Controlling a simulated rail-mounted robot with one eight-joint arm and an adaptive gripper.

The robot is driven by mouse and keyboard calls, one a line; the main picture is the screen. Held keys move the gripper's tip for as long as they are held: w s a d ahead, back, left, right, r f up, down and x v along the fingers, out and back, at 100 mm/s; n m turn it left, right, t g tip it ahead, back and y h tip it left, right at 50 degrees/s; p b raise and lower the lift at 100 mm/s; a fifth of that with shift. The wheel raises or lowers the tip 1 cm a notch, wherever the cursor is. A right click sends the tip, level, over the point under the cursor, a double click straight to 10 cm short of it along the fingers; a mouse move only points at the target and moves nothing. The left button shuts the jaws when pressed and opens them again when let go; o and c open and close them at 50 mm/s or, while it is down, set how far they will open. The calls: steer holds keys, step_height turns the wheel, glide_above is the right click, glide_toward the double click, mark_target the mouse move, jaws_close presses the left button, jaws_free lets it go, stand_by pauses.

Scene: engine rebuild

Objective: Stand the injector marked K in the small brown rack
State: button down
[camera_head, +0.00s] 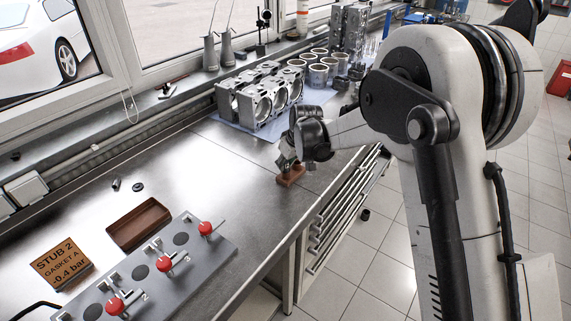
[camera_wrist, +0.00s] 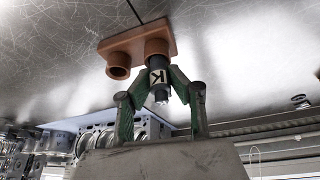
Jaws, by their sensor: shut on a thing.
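The small brown rack (camera_head: 290,178) stands on the steel bench below my gripper (camera_head: 287,160). In the wrist view the rack (camera_wrist: 124,42) shows two round sockets; the left one (camera_wrist: 118,68) is empty. My gripper (camera_wrist: 159,85) is shut on a dark injector with a white label marked K (camera_wrist: 157,77). The injector is in line with the other socket, its end at or inside the socket mouth. I cannot tell how deep it sits. In the head view the injector is mostly hidden by my gripper.
Engine blocks (camera_head: 262,97) and several cylinder liners stand on a blue mat behind the rack. A brown open tray (camera_head: 139,222), a grey panel with red knobs (camera_head: 165,264) and an orange sign (camera_head: 61,263) are at the front left.

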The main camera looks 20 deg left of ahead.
steer(key=c, duration=1.5)
jaws_free()
steer(key=shift+c, duration=0.2)
steer(key=shift+r+p, duration=1.1)
steer(key=shift+r, duration=2.65)
